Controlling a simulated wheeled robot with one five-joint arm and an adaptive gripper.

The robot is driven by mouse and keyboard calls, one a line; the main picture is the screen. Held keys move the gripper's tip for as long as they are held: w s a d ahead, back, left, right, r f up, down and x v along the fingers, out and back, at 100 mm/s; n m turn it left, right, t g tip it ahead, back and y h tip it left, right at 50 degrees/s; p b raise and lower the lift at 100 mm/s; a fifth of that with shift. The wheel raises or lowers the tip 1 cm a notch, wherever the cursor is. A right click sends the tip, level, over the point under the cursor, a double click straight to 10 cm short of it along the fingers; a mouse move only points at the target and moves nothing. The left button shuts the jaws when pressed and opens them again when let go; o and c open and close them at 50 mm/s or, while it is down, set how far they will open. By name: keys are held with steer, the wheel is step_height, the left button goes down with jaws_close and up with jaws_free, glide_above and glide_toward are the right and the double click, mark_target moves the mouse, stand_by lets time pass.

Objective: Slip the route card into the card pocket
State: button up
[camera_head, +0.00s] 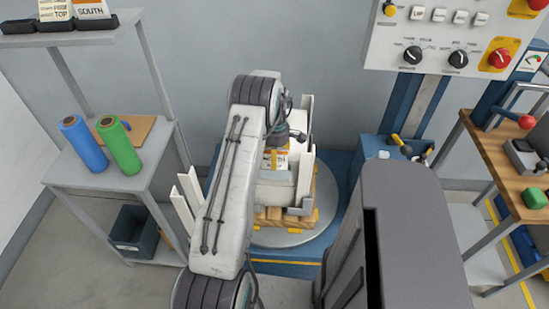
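Two cards stand in dark holders on the top left shelf: a cream card reading TOP (54,10) and a white and orange card reading SOUTH (91,8). My gripper (297,136) hangs over the load on the turntable, mostly hidden by my arm; its fingers do not show clearly. Just below it is a white and orange printed piece (280,160), partly covered; I cannot tell whether it is held or lies on the load. I cannot make out the card pocket for certain.
The load sits on a wooden pallet (288,218) on a round turntable (322,213), with upright white boards beside it. A control panel (445,40) is at upper right, a wooden bench (505,160) at right.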

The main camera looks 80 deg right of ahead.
steer(key=shift+d+r, duration=0.15)
steer(key=shift+d, duration=0.05)
